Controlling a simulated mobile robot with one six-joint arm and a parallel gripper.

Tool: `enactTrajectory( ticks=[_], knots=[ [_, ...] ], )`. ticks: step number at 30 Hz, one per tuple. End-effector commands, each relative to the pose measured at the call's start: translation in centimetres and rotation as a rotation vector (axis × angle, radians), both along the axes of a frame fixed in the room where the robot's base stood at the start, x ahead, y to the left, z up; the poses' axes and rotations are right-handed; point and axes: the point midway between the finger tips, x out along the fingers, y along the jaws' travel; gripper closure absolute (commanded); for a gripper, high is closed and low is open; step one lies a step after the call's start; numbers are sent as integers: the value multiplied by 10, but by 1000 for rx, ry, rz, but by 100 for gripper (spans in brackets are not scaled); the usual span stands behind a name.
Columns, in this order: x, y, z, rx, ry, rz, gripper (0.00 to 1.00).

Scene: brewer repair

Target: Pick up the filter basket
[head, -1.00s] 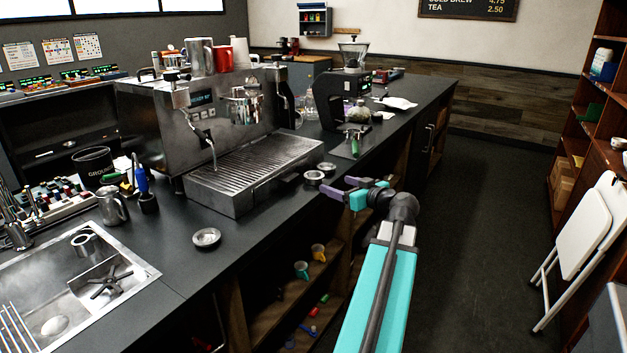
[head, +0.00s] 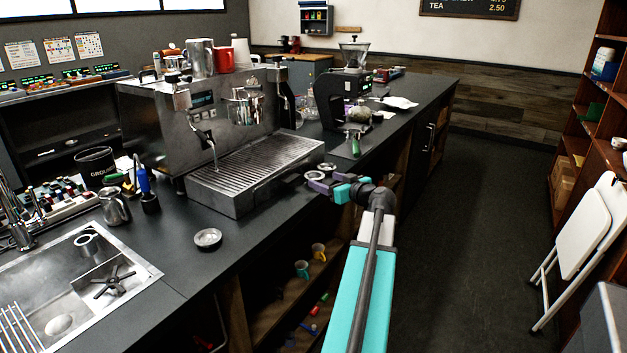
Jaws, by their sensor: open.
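Small round metal pieces lie on the dark counter, and I cannot tell for sure which is the filter basket. One metal ring or basket (head: 313,175) is at the counter's front edge, right of the espresso machine's drip tray. Another small round piece (head: 327,166) is just behind it.
The espresso machine (head: 207,115) and its drip tray (head: 255,168) stand left of my gripper. The sink (head: 75,290) is at the left.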

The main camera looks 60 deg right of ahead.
Motion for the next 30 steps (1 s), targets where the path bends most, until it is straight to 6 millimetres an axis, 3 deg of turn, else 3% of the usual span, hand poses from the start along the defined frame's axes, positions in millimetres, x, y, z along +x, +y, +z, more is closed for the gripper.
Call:
enactTrajectory(
  ticks=[16, 30],
  knots=[
    [8, -4, -2, 0, 0, -1, 31],
    [47, -22, -13, 0, 0, -1, 31]
  ],
)
